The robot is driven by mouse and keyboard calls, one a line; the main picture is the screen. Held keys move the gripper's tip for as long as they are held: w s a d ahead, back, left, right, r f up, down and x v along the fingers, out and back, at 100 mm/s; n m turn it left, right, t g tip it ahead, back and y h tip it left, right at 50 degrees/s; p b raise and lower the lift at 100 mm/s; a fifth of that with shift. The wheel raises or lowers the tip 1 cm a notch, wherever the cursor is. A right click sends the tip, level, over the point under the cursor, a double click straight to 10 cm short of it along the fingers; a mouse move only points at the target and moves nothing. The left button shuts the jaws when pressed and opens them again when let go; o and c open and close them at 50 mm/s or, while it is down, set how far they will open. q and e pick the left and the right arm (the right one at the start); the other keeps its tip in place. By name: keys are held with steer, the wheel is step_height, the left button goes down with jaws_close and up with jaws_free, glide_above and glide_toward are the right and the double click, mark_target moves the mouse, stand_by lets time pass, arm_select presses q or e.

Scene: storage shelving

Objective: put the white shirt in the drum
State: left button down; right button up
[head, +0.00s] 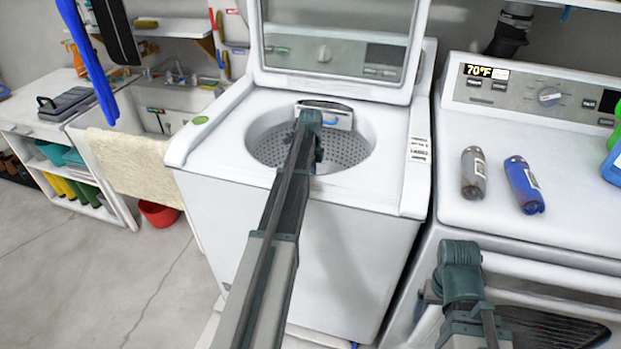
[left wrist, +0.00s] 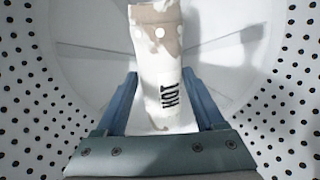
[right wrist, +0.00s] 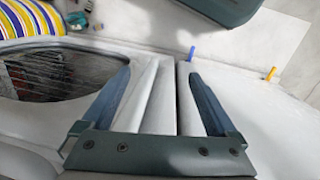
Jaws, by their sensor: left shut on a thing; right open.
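The washer drum (head: 345,160) is open at the top, with a perforated metal wall that also fills the left wrist view (left wrist: 35,85). My left arm reaches over the washer, and its gripper (left wrist: 160,75) is inside the drum, its fingers hidden in the head view. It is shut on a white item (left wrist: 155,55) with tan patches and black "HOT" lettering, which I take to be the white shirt. The drum floor shows behind it; I cannot tell whether it touches. My right gripper (right wrist: 157,80) is open and empty in front of the dryer.
The raised washer lid (head: 335,40) stands behind the drum. A sink with a towel (head: 130,165) and a red bowl (head: 160,213) are at left.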

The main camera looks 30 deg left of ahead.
arm_select(q)
steer(key=shift+s+d+f, duration=0.1)
steer(key=shift+f, duration=0.05)
steer(key=shift+c, duration=1.9)
jaws_free()
steer(key=o, duration=0.4)
steer(key=shift+s, duration=0.1)
steer(key=shift+d, duration=0.1)
steer(key=shift+r+p, duration=0.4)
steer(key=shift+p, duration=0.05)
steer(key=r+p, duration=1.2)
steer(key=shift+w+a+r, duration=0.15)
steer(key=shift+w+a, duration=0.05)
